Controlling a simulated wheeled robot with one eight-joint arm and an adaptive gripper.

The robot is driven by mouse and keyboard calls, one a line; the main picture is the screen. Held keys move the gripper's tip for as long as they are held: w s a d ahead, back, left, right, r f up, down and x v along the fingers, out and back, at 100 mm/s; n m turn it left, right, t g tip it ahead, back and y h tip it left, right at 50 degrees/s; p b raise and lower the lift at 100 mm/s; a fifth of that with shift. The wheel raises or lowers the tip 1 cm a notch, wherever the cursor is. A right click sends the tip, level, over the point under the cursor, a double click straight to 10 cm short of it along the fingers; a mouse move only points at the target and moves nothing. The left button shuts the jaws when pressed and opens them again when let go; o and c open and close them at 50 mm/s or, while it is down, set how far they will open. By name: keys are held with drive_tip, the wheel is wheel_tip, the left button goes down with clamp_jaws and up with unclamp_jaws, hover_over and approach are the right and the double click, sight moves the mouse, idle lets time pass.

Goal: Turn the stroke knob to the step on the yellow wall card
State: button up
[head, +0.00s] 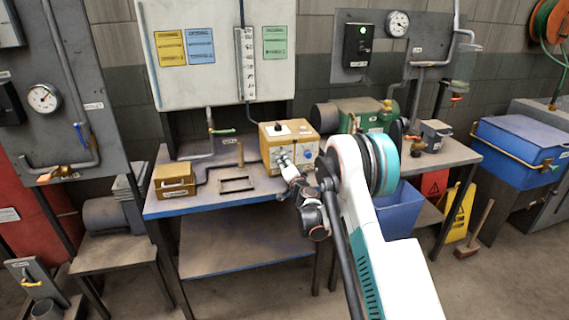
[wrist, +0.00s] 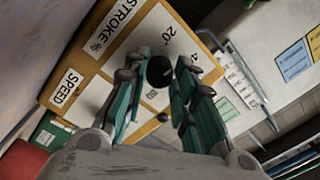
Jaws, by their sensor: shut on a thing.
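The yellow pump box (head: 302,143) stands on the bench, and its front fills the upper middle of the wrist view (wrist: 110,62). A STROKE label with a 20 mark shows beside the black stroke knob (wrist: 159,70); a SPEED label is lower left. My gripper (wrist: 161,74) has its fingers on both sides of this knob and is shut on it. In the head view my gripper (head: 284,160) is at the box front and hides the knob. The knob's exact pointer setting cannot be read. The yellow wall card (head: 171,48) hangs on the white panel; its text is too small to read.
A blue card (head: 200,46) and a green card (head: 274,42) share the panel. A smaller yellow box (head: 174,180) and an open frame (head: 237,185) lie on the bench (head: 205,199). A green pump (head: 365,114) stands right of the box.

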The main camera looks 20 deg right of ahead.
drive_tip(key=m, duration=0.4)
drive_tip(key=shift+m, duration=0.4)
drive_tip(key=m, duration=0.4)
drive_tip(key=shift+h, duration=0.3)
drive_tip(key=m, duration=0.4)
drive_tip(key=shift+m, duration=0.3)
drive_tip(key=shift+m+h, duration=0.3)
drive_tip(key=shift+m, duration=1.7)
drive_tip(key=o, duration=1.1)
drive_tip(key=shift+c, duration=0.2)
